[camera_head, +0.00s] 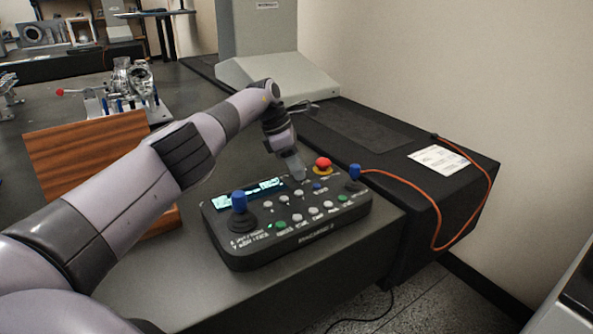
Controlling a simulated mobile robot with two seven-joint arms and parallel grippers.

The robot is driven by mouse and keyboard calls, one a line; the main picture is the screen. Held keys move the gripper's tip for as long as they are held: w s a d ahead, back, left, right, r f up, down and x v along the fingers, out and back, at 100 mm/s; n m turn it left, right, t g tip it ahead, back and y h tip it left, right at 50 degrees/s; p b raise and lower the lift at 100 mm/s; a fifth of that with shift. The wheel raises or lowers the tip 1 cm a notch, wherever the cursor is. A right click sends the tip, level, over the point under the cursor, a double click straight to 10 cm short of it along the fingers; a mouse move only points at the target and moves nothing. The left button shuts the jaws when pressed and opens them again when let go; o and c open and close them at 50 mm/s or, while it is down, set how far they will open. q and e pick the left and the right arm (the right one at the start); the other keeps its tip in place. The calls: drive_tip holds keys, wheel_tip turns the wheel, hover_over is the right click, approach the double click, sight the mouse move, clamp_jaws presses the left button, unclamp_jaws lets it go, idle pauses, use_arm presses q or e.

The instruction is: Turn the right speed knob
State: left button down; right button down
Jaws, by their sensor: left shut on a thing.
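The black control box (295,249) sits on the dark table, with two blue-topped joysticks, a display and several small buttons. My left gripper (299,178) reaches down to the back of its panel, between the display (252,191) and the red button (323,163). It is shut on a small knob there, which its fingers mostly hide, so I cannot tell how the knob is turned. My right gripper is not in view.
The left joystick (239,201) and right joystick (354,172) stand up from the panel. An orange cable (432,201) loops off the black ledge at the right. A wooden board (85,160) leans behind my left arm. A metal part on a fixture (130,84) stands farther back.

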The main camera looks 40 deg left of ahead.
use_arm(q)
drive_tip(key=shift+f+m+b, duration=0.25)
drive_tip(key=shift+m+b, duration=0.05)
drive_tip(key=shift+b, duration=0.05)
drive_tip(key=shift+s, duration=0.1)
idle(0.4)
drive_tip(key=c, duration=0.8)
unclamp_jaws()
drive_tip(key=shift+r, duration=0.1)
drive_tip(key=shift+c, duration=0.2)
drive_tip(key=shift+r, duration=0.1)
drive_tip(key=shift+p+v, duration=0.35)
drive_tip(key=shift+v, duration=0.45)
drive_tip(key=shift+p+v, duration=0.6)
drive_tip(key=shift+v, duration=2.1)
drive_tip(key=shift+a, duration=0.1)
